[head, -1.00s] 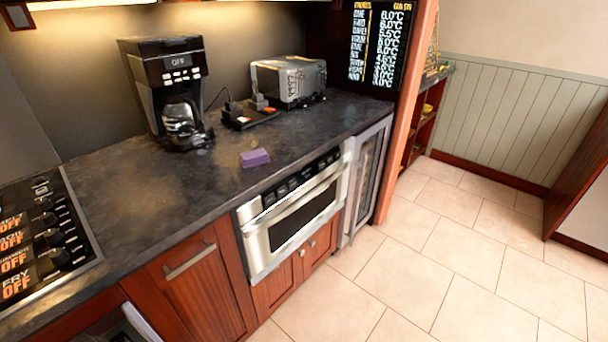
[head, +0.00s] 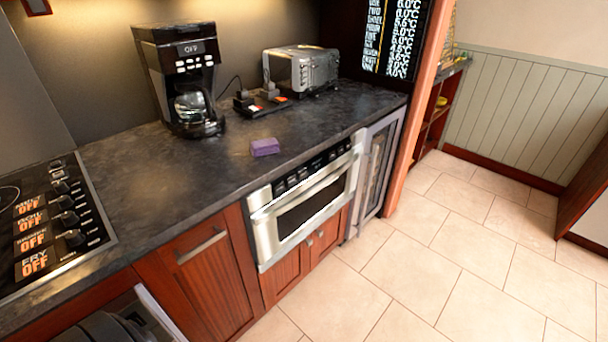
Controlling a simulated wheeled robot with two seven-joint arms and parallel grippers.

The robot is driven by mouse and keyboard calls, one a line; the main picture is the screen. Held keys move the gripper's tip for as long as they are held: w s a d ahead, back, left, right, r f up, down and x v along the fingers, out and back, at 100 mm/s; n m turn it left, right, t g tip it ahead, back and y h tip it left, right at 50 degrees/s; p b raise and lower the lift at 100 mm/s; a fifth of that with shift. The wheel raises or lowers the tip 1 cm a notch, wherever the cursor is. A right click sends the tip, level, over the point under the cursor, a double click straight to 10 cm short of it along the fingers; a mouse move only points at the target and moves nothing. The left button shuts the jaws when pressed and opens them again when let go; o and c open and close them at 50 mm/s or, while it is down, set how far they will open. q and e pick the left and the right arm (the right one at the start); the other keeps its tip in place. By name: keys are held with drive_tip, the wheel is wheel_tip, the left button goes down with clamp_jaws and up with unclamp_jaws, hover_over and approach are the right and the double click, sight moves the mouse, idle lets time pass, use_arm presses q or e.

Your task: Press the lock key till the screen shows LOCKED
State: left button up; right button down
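The microwave drawer (head: 305,208) is built into the counter front, with a steel face, a long handle and a dark window. It looks shut. Its black control strip (head: 312,168) runs along the top edge with several small keys. The lock key and any screen text are too small to read. Neither of my grippers is in view.
A purple block (head: 265,147) lies on the dark counter (head: 160,185) above the drawer. A coffee maker (head: 182,80), a power strip (head: 262,103) and a toaster (head: 302,70) stand behind. A cooktop (head: 50,225) is at left. The tiled floor (head: 440,260) in front is clear.

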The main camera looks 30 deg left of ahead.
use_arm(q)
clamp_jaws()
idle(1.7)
